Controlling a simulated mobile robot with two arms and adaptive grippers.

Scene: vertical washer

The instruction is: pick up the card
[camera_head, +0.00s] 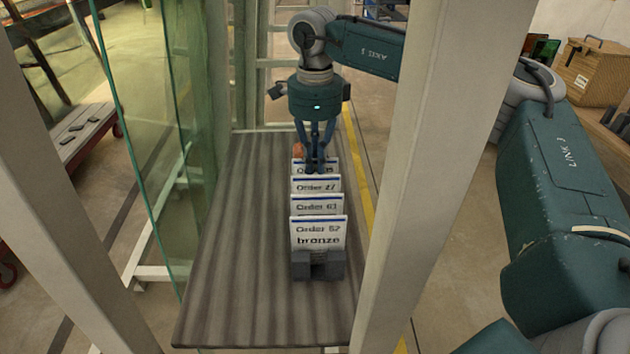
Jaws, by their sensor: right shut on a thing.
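Several white cards with blue top edges stand upright, one behind another, in a dark grey holder (318,266) on a dark wooden board. My right gripper (316,165) points down at the back of the row and is shut on the rearmost card (299,168), whose text is mostly hidden by the fingers. An orange bit shows beside the fingers. My left gripper is not in view.
The board (240,290) has bare room left of the cards. A pale post (435,150) stands to the right, another post (70,180) to the left. Green glass panes (150,130) stand left of the board. A wooden box (590,72) is at the far right.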

